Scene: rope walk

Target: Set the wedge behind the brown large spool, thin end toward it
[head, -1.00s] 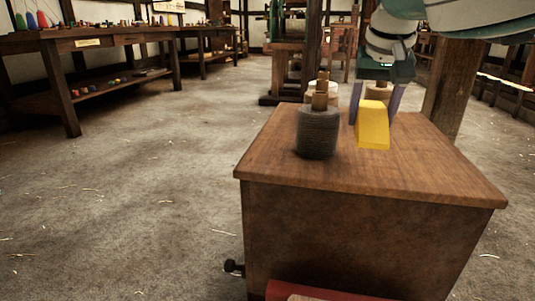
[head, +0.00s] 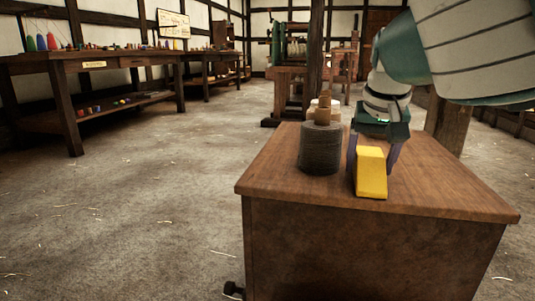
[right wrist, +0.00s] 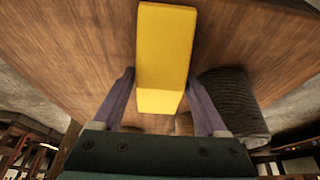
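The yellow wedge (head: 371,174) is between the two purple-grey fingers of my right gripper (head: 374,158), which is shut on it, near the front of the wooden chest top. The right wrist view also shows the wedge (right wrist: 165,50) between the fingers. I cannot tell whether it touches the wood or which way its thin end points. A large dark grey-brown spool (head: 321,150) with a wooden core stands upright to the left of the wedge, apart from it. The spool also shows in the right wrist view (right wrist: 232,103). My left gripper is not in view.
The wooden chest (head: 440,190) has bare room on top to the right. Pale spools (head: 335,106) stand behind the dark one, partly hidden. A workbench (head: 75,68) is at the far left. A wooden post (head: 446,124) stands behind the chest.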

